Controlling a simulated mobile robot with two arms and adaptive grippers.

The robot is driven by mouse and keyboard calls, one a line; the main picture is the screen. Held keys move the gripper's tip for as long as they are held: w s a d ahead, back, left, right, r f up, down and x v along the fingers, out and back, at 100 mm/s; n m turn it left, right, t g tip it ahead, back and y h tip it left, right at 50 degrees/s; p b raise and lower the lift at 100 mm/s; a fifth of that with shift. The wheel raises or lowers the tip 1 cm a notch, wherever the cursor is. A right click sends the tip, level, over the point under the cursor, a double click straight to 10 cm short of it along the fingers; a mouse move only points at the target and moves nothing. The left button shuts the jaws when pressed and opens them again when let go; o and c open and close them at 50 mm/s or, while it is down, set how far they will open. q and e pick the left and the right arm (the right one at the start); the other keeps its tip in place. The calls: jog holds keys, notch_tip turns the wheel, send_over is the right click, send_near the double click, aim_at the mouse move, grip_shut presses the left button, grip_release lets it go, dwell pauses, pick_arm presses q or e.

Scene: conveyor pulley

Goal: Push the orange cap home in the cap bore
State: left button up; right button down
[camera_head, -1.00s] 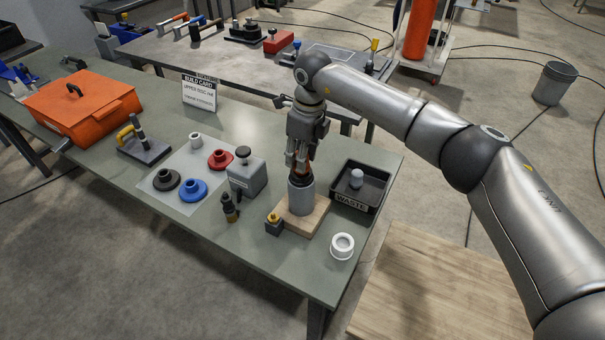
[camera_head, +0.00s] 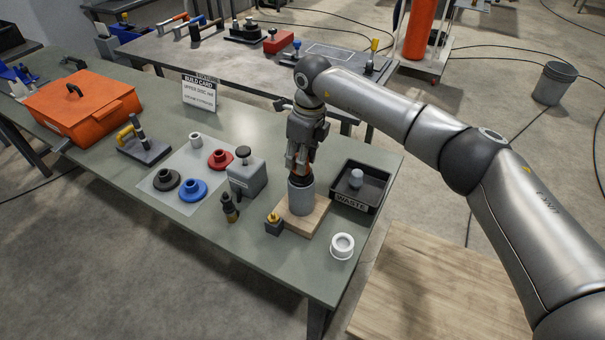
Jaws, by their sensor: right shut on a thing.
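My right gripper (camera_head: 299,167) points down at the top of a grey cylinder (camera_head: 301,199), which stands upright on a wooden block (camera_head: 317,217). Its fingers are shut at the mouth of the cylinder. A little orange shows between the fingertips; this looks like the orange cap, mostly hidden by the fingers. The bore itself is hidden from this angle, so how deep the cap sits cannot be told. My left gripper is not in view.
A black waste tray (camera_head: 376,205) stands close to the right of the cylinder. A white ring (camera_head: 342,246) lies in front. A grey box (camera_head: 247,178), a dark upright tool (camera_head: 229,208) and a small yellow-topped block (camera_head: 274,226) stand to the left. Flanged parts lie on a pale mat (camera_head: 160,208).

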jog(key=c, duration=0.9)
grip_release()
jog(key=shift+f, duration=0.1)
jog(key=shift+c, duration=0.2)
jog(key=shift+r, duration=0.2)
jog(key=shift+r, duration=2.35)
